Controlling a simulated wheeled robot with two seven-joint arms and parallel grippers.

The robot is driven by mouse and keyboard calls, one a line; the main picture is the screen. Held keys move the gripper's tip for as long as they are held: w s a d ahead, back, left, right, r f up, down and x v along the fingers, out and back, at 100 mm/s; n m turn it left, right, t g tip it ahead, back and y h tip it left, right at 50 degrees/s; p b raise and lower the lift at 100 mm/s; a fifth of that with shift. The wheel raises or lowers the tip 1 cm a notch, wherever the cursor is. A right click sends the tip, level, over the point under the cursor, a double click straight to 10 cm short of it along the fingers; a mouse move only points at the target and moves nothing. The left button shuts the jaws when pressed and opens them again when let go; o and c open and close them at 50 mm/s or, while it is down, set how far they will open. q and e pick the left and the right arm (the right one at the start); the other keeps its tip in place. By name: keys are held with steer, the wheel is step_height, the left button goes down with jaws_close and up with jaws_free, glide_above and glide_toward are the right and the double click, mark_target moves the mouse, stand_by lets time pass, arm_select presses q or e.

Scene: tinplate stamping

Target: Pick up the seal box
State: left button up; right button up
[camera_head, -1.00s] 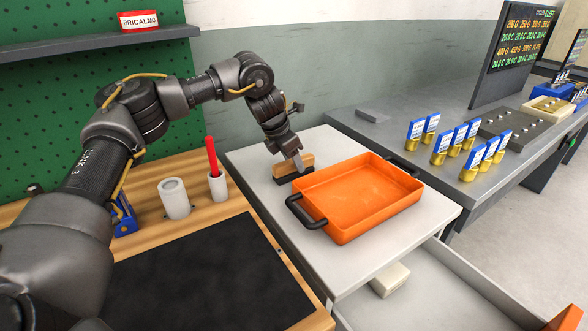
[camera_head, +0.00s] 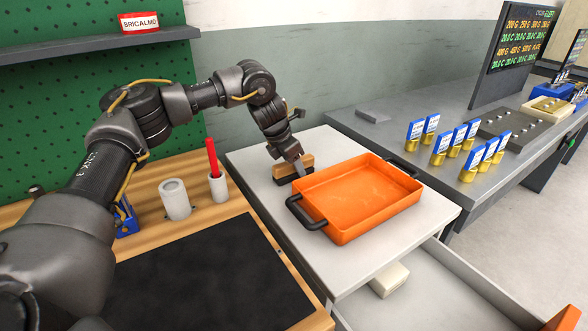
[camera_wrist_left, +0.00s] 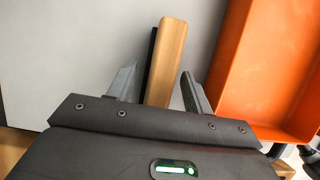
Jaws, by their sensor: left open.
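A small wood-coloured block with a black lower part (camera_head: 281,169), which I take to be the seal box, sits on the white tabletop left of the orange tray. My left gripper (camera_head: 299,164) is over it, pointing down. In the left wrist view the wooden top of the block (camera_wrist_left: 167,60) runs up between the two fingers of my left gripper (camera_wrist_left: 158,88), with a black strip along its left side. The fingers are apart, one on each side of the block, with a visible gap on the right. Whether the left finger touches is unclear. My right gripper is not in view.
The orange tray (camera_head: 345,235) with black handles stands close to the right of the block. A white cup (camera_head: 175,199) and a holder with a red stick (camera_head: 213,160) stand on the wooden bench to the left. The white tabletop (camera_head: 250,160) is bare behind the block.

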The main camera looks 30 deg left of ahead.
arm_select(q)
steer(key=c, duration=0.9)
steer(key=shift+c, duration=0.2)
